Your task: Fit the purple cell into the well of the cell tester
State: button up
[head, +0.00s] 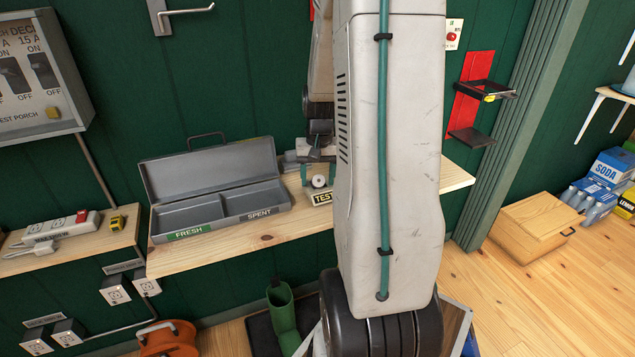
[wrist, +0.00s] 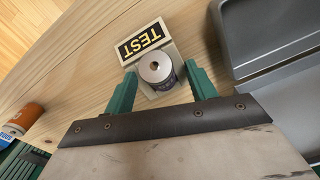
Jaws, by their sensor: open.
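The cell tester (wrist: 169,48) is a pale block with a yellow-on-black TEST label, on the wooden shelf in the wrist view. A cylinder with a round metal top, apparently the purple cell (wrist: 155,68), stands at the tester beside the label. Its dark side shows only in part, and how deep it sits in the well is hidden. My gripper (wrist: 161,72) is open, with one green finger on each side of the cylinder; contact cannot be told. In the head view the tester's TEST label (head: 322,198) shows, and my arm hides part of the area.
An open grey metal box (head: 217,208) with compartments marked FRESH and SPENT stands left of the tester on the wooden shelf (head: 165,262). An orange cylinder (wrist: 25,118) is at the left edge of the wrist view. The shelf right of my arm is bare.

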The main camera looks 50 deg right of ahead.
grip_shut()
jog(key=shift+r, duration=0.1)
